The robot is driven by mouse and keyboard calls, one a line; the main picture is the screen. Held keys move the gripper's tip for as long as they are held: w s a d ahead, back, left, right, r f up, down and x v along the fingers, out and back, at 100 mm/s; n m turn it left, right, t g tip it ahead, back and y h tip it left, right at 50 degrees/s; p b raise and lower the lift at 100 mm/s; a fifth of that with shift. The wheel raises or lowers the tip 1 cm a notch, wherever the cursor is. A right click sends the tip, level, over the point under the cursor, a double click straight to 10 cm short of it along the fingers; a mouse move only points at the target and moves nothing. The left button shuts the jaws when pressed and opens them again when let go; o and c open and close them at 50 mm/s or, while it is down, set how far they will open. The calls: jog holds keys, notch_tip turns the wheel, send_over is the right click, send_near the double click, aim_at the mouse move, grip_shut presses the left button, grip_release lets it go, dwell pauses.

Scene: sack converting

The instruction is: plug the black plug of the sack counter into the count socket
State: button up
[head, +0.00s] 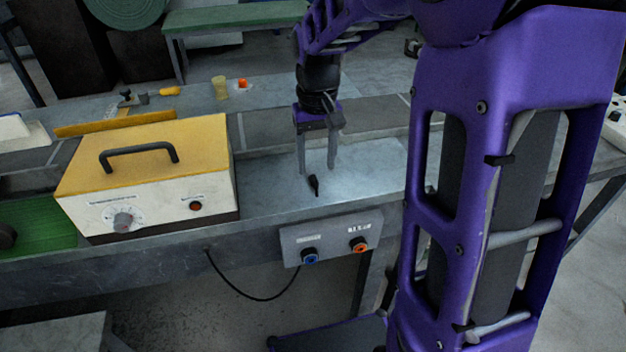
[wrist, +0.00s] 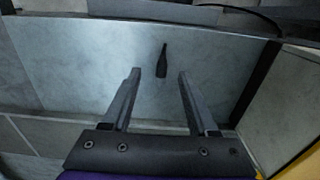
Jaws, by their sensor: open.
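The black plug (head: 314,185) lies loose on the grey bench top, and it also shows in the wrist view (wrist: 162,60). My gripper (head: 317,170) is open and empty above the bench near the plug. In the wrist view, the plug lies just beyond the gap between my fingertips (wrist: 159,72), roughly in line with it. A grey socket panel (head: 335,232) on the bench front carries a blue socket (head: 310,256) and an orange socket (head: 359,244). Their labels are too small to read, so I cannot tell which is the count socket.
A yellow-topped box (head: 150,155) with a black handle, dial and red button stands left of my gripper. A black cable (head: 250,298) hangs below the bench edge towards the panel. A yellow cup (head: 219,88) and small orange item (head: 243,83) stand behind. The bench around the plug is clear.

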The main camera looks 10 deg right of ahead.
aim_at(314, 179)
jog(key=f, duration=0.4)
jog(key=shift+w+a+f, duration=0.15)
jog(key=shift+w+f, duration=0.05)
grip_shut()
